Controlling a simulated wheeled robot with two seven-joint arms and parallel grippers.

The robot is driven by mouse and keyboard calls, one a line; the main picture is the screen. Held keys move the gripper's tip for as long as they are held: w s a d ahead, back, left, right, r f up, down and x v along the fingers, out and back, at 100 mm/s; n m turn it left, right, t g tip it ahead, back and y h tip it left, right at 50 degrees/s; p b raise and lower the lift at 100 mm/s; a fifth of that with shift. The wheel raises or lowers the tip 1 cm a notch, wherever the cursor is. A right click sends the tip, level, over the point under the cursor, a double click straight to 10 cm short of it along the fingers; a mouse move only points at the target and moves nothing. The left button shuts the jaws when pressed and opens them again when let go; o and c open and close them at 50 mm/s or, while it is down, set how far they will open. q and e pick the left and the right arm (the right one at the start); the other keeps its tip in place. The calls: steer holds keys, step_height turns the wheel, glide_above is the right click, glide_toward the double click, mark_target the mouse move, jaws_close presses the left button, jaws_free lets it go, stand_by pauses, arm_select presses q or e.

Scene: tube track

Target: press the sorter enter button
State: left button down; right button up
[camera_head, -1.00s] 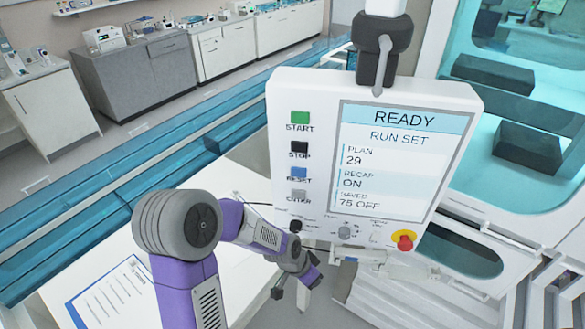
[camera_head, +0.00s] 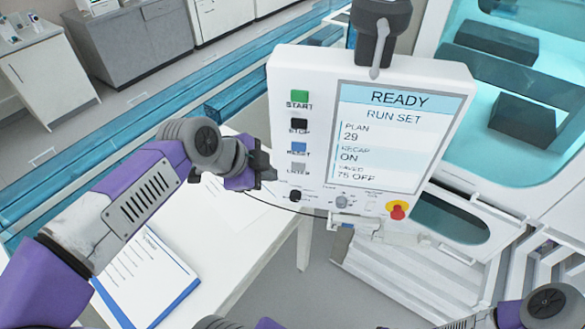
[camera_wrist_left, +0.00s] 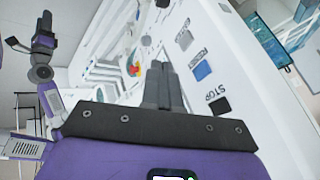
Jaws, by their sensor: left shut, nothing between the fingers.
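The white sorter panel (camera_head: 372,215) has a column of square buttons left of its screen. The grey enter button (camera_head: 298,167) is lowest, under the blue reset button (camera_head: 298,148); it also shows in the left wrist view (camera_wrist_left: 184,39). My left gripper (camera_head: 268,176) is shut and empty, just left of the enter button in the head view. In the left wrist view its closed fingers (camera_wrist_left: 160,72) point along the panel face, beside the buttons; I see no contact. My right gripper (camera_wrist_left: 28,30) shows with spread fingers at the left of that view.
The screen (camera_head: 390,135) reads READY, RUN SET. A red emergency knob (camera_head: 397,210) and small dark and grey knobs sit along the panel's lower edge. A white table (camera_head: 262,240) with a blue clipboard (camera_head: 150,275) lies below. Teal rails run behind.

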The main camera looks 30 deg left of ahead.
arm_select(q)
steer(key=shift+w+f, duration=0.1)
steer(key=p, duration=0.2)
glide_toward(292, 170)
steer(key=w+d+f, duration=0.2)
steer(key=d+f, duration=0.2)
steer(key=f, duration=0.1)
steer(key=shift+w+a, duration=0.35)
steer(key=shift+w, duration=0.4)
